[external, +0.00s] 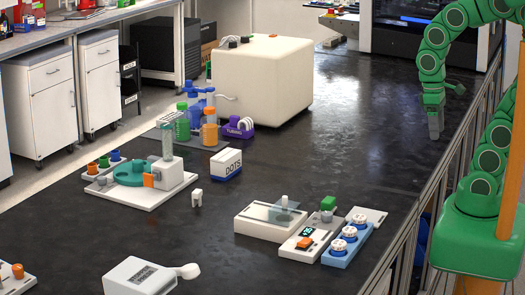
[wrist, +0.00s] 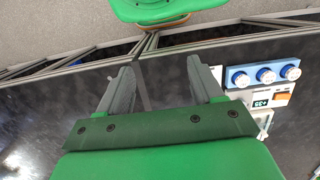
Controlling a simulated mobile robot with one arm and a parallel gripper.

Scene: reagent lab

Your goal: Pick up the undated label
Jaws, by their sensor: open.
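I cannot pick out a label that I can tell is undated; lettering on the small things is mostly too small to read. A white box marked DOTS (external: 227,165) stands mid-bench in the external view. My gripper (external: 435,128) hangs above the right side of the black bench, fingers down, well apart from the objects. In the wrist view my gripper (wrist: 162,72) is open, with nothing between its two grey fingers and bare dark bench below.
A white tray (external: 270,220), teal-wheeled machine (external: 130,172), grey-panelled white device (external: 140,275) and large cream box (external: 263,80) stand on the bench. The right side is clear.

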